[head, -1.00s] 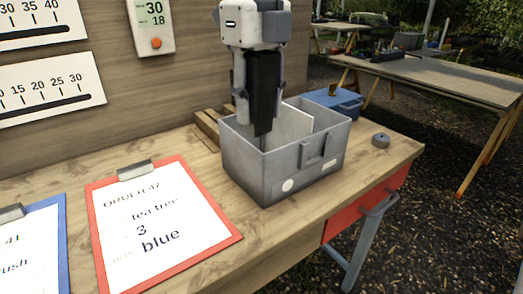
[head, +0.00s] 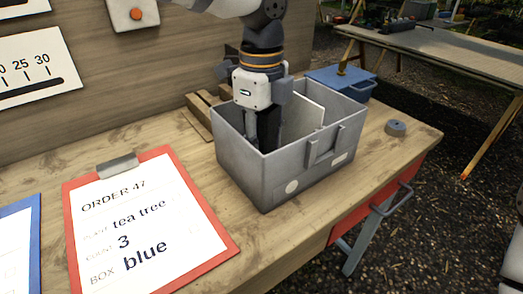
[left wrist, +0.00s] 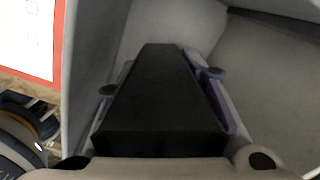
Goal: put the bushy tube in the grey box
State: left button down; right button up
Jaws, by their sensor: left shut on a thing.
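The grey box (head: 262,180) stands open on the wooden bench in the head view. My left gripper (head: 264,132) points down inside it, toward its left part. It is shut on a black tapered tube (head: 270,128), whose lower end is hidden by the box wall. In the left wrist view the black tube (left wrist: 158,100) lies between the two fingers, with box walls around it. No foliage shows on it, so I cannot tell from these frames whether it is bushy. I cannot tell whether it touches the box floor. My right gripper is not in view.
A pale upright panel (head: 303,118) is inside the box. A blue box (head: 342,82) stands behind it and a small grey round thing (head: 396,128) lies to the right. A red clipboard (head: 222,243) reading "tea tree, 3, blue" lies in front at left.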

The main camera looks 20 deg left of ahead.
pick_arm(q)
jog(key=shift+f, duration=1.4)
jog(key=shift+f, duration=0.1)
jog(key=c, duration=1.1)
grip_release()
notch_tip(320, 180, up, 12)
jog(key=shift+r, duration=0.15)
